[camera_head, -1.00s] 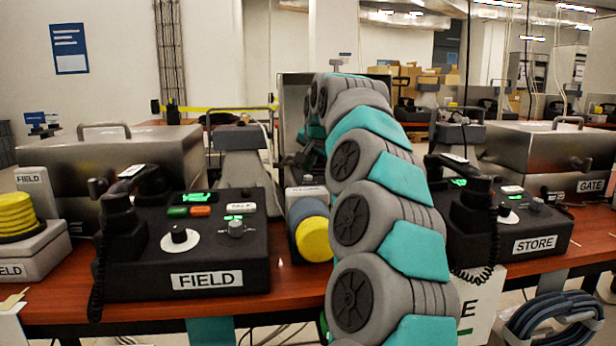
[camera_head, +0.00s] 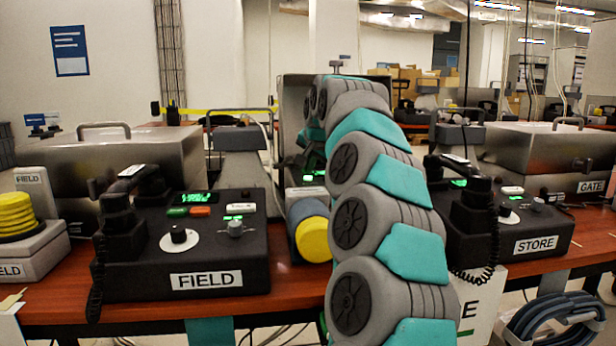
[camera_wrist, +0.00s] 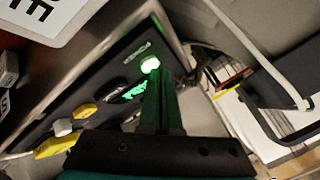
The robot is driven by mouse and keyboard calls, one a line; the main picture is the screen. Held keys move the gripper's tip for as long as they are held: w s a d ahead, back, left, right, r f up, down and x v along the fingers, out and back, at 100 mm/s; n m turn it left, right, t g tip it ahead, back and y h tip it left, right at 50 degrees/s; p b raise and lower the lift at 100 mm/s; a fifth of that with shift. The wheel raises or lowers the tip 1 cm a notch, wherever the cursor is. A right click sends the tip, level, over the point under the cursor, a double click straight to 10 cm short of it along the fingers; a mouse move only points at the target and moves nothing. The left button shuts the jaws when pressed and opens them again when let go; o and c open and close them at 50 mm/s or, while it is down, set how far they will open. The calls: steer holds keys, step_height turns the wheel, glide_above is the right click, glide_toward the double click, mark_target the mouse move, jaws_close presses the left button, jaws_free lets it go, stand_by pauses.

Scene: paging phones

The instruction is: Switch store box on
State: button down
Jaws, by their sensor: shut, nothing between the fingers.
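In the head view, the black phone box labelled STORE (camera_head: 535,243) stands on the right of the table, with a handset, coiled cord and small lit green spots. My arm hides its left edge. My arm reaches away to a box in the middle, mostly hidden behind it, with lit green lights (camera_head: 314,173). In the wrist view, my gripper (camera_wrist: 158,82) is shut and empty over a dark panel (camera_wrist: 98,98). Its tips are at a glowing green button (camera_wrist: 150,65); I cannot tell whether they touch. The panel also has a lit green display (camera_wrist: 134,92) and yellow knobs (camera_wrist: 58,146).
The FIELD phone box (camera_head: 205,281) stands at left front. A yellow-ended cylinder (camera_head: 314,239) lies between it and my arm. Metal cases stand behind on the left (camera_head: 150,157) and right (camera_head: 530,148).

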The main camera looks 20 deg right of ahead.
steer(key=shift+r, duration=0.3)
step_height(320, 180, up, 6)
steer(key=p, duration=0.4)
steer(key=shift+f, duration=0.1)
stand_by(0.4)
